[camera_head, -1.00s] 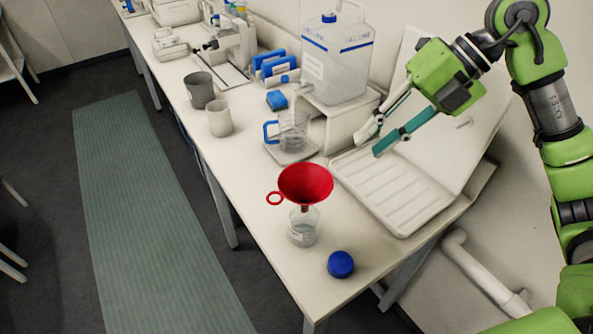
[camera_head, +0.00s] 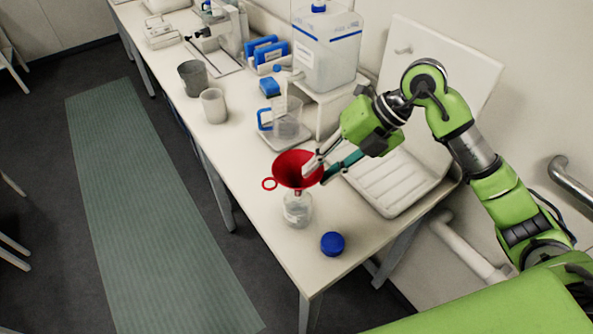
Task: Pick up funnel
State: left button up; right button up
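The red funnel (camera_head: 288,166) sits upright in the mouth of a clear glass bottle (camera_head: 298,211) near the table's front end. Its ring handle points left. My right gripper (camera_head: 315,177) is at the right side of the funnel's cone. One pale finger reaches over the rim into the cone, and the teal finger is outside on the right. The fingers are apart, with the funnel's right wall seemingly between them. I cannot tell whether they touch it. My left gripper is not in view.
A blue cap (camera_head: 332,244) lies right of the bottle. A white ribbed tray (camera_head: 379,206) is at the right edge. A jug with a blue handle (camera_head: 286,124), two cups and a large container (camera_head: 327,55) on a stand are farther back. Table front left of the bottle is clear.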

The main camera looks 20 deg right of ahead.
jog(key=shift+w+a+f, duration=0.1)
jog(key=shift+a+f, duration=0.1)
jog(key=shift+f, duration=0.15)
grip_shut()
jog(key=shift+r, duration=0.15)
